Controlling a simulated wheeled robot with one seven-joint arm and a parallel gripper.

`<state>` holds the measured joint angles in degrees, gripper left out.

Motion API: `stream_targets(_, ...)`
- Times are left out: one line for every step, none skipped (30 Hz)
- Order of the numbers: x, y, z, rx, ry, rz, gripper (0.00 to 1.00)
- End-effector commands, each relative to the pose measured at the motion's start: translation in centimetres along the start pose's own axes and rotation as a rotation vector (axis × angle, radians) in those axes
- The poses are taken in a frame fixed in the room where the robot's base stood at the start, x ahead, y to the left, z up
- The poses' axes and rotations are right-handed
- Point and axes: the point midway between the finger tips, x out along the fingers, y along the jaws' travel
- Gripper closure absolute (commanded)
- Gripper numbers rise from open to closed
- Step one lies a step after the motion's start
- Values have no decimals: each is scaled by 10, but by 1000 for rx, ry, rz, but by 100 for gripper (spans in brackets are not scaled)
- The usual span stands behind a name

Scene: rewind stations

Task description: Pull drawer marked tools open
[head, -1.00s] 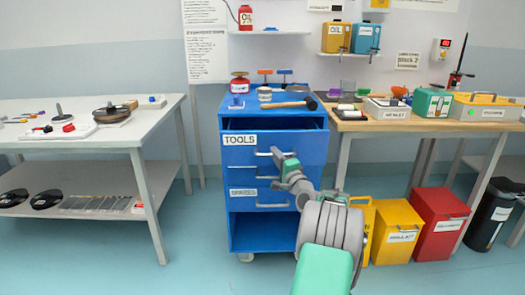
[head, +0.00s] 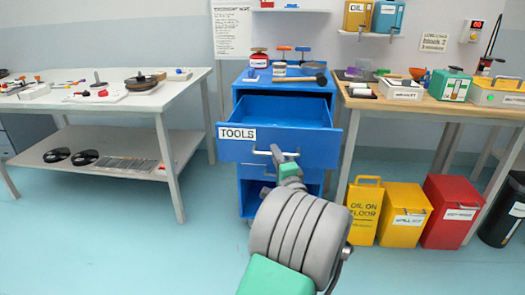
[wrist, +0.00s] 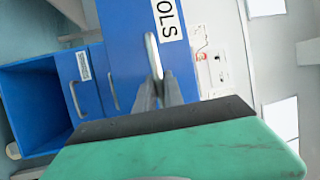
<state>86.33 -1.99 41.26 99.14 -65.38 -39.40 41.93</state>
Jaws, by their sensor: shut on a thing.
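The drawer marked TOOLS (head: 234,150) is the top drawer of the blue cabinet (head: 250,193). It is pulled well out toward me, and its visible inside looks empty. My gripper (head: 280,158) is at the drawer's front and shut on its metal bar handle (head: 262,153). In the wrist view my gripper's fingers (wrist: 158,92) close around the handle (wrist: 152,54), beside the label (wrist: 166,20). My wrist and arm hide part of the lower cabinet in the head view.
A hammer (head: 302,79) and several small items lie on the cabinet top. A white table (head: 175,101) stands left, a wooden bench (head: 440,108) right. Below the bench stand yellow bins (head: 404,214) and a red bin (head: 450,211). Floor is clear at left front.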

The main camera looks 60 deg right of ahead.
Motion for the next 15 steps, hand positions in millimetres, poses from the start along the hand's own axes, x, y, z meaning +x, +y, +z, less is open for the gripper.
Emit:
stream_targets(-4, 1, -2, 0, 5, 2, 100)
stream_targets(-5, 0, -3, -1, 7, 2, 100)
stream_targets(-6, 0, -4, -1, 9, 3, 100)
stream_targets(-7, 0, -4, -1, 10, 3, 100)
stream_targets(-7, 0, -4, -1, 10, 3, 100)
stream_targets(-7, 0, -4, -1, 11, 3, 100)
stream_targets(-8, 0, -4, -2, 11, 3, 100)
stream_targets(-8, 0, -4, -2, 11, 3, 100)
stream_targets(-7, 0, -4, -2, 11, 3, 100)
stream_targets(-7, 0, -4, -2, 11, 3, 100)
stream_targets(-7, 0, -4, -2, 11, 3, 100)
stream_targets(-7, 0, -4, -2, 11, 3, 100)
stream_targets(-7, 0, -4, -2, 11, 3, 100)
stream_targets(-7, 0, -4, -2, 11, 3, 100)
stream_targets(-7, 0, -4, -2, 11, 3, 85)
